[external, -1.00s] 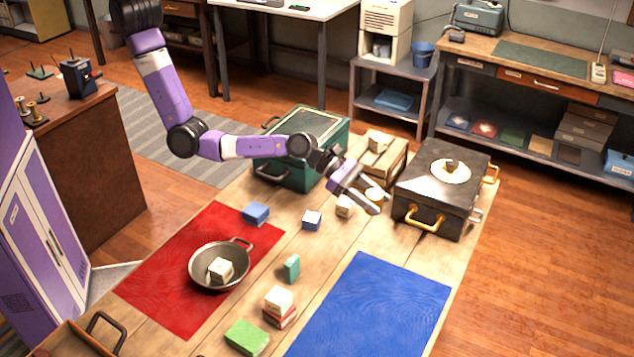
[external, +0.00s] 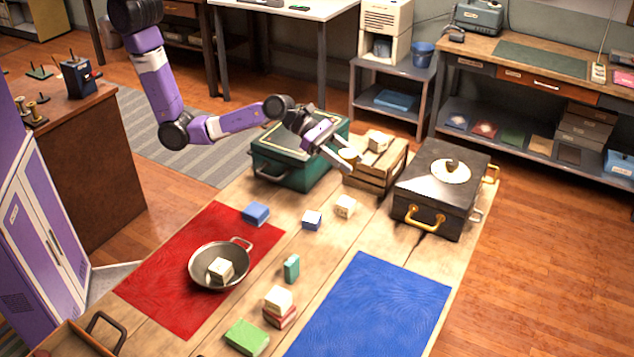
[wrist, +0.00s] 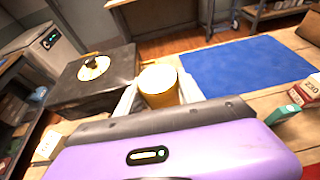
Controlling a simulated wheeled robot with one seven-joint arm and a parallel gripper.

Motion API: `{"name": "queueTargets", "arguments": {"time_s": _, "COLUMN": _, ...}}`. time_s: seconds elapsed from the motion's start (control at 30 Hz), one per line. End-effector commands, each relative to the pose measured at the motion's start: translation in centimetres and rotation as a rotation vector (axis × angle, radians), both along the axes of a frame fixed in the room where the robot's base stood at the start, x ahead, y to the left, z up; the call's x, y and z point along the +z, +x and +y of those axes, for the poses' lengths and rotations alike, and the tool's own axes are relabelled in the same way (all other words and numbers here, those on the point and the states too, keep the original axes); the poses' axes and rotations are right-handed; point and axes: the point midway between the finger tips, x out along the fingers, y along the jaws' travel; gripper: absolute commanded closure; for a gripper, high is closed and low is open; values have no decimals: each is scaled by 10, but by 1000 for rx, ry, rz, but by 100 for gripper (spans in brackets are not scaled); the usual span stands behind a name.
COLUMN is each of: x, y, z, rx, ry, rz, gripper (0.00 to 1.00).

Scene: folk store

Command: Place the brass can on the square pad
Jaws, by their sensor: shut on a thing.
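My gripper (external: 345,162) is shut on the brass can (external: 347,155), holding it in the air near the wooden crate. In the wrist view the brass can (wrist: 158,82) stands between the pale fingers, its round top showing. Two flat mats lie on the table: a blue one (external: 385,300) at the front right and a red one (external: 175,285) at the left. Which of them is the square pad I cannot tell. The blue mat also shows in the wrist view (wrist: 240,65), beyond and right of the can.
A wooden crate (external: 365,181) with a white block, a green case (external: 280,172) and a black chest (external: 430,185) stand at the back. A pan (external: 205,280) sits on the red mat. Several small blocks lie between the mats. The blue mat is clear.

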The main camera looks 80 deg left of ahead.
Motion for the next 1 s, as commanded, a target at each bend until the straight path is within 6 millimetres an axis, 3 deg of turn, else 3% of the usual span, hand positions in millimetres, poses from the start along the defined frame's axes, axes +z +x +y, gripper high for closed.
{"name": "queueTargets", "arguments": {"time_s": 0.1, "x": -4, "y": -32, "z": 31, "rx": -17, "ry": 3, "rz": 2, "gripper": 100}}
{"name": "queueTargets", "arguments": {"time_s": 0.23, "x": -6, "y": -74, "z": 52, "rx": -44, "ry": 2, "rz": 3, "gripper": 100}}
{"name": "queueTargets", "arguments": {"time_s": 0.43, "x": 3, "y": -145, "z": 71, "rx": -84, "ry": -2, "rz": 4, "gripper": 100}}
{"name": "queueTargets", "arguments": {"time_s": 0.6, "x": 22, "y": -201, "z": 77, "rx": -108, "ry": -3, "rz": 2, "gripper": 100}}
{"name": "queueTargets", "arguments": {"time_s": 0.8, "x": 45, "y": -243, "z": 77, "rx": -118, "ry": -2, "rz": -1, "gripper": 100}}
{"name": "queueTargets", "arguments": {"time_s": 1.0, "x": 45, "y": -255, "z": 76, "rx": -121, "ry": -1, "rz": -2, "gripper": 100}}
